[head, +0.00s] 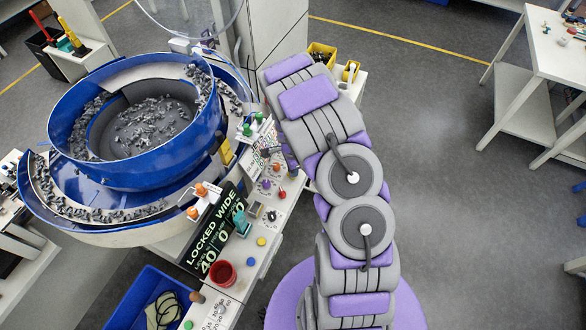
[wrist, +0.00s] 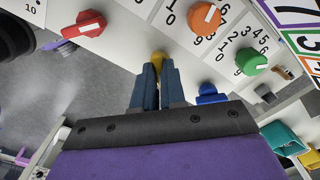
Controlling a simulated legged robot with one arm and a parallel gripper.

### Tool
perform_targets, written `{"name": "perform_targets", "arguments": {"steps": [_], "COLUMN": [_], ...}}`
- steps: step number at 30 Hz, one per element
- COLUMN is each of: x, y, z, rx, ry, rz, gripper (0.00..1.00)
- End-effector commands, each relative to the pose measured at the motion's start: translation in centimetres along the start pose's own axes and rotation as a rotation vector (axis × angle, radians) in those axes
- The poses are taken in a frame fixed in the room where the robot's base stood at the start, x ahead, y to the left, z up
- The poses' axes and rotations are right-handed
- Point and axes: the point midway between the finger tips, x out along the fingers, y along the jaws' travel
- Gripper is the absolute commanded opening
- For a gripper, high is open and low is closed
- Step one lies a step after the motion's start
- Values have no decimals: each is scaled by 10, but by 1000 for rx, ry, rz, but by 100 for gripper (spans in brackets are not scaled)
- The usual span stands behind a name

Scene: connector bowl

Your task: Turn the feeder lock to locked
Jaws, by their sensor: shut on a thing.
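In the wrist view, my gripper (wrist: 158,88) has its two dark blue fingers close together at the panel, shut on a yellow knob (wrist: 158,60) that shows between the fingertips. Much of the knob is hidden by the fingers. No label on it can be read, so I cannot tell whether it is the feeder lock. In the head view, a black display (head: 213,235) on the control panel reads "LOCKED WIDE" above the numbers 40, 0, 40. My arm covers part of the panel's right side there, and the fingertips are not clear.
Near the fingers are a red knob (wrist: 84,25), an orange dial (wrist: 205,18), a green dial (wrist: 250,61) and a blue knob (wrist: 210,93). The blue bowl feeder (head: 70,125) holds grey parts. A red cup (head: 222,273) stands on the panel's near end.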

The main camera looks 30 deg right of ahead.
Motion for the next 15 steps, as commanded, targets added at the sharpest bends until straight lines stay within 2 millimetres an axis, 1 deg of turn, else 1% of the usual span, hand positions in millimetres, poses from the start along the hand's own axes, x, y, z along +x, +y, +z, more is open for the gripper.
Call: {"name": "perform_targets", "arguments": {"steps": [1, 9, 10, 15], "x": [-2, -2, -2, -1], "y": [-3, -4, -4, -2], "z": [0, 0, 0, 0], "rx": [3, 3, 3, 2], "ry": [1, 1, 1, 0], "rz": [-8, -9, -9, -6], "gripper": [0, 0, 12, 29]}}
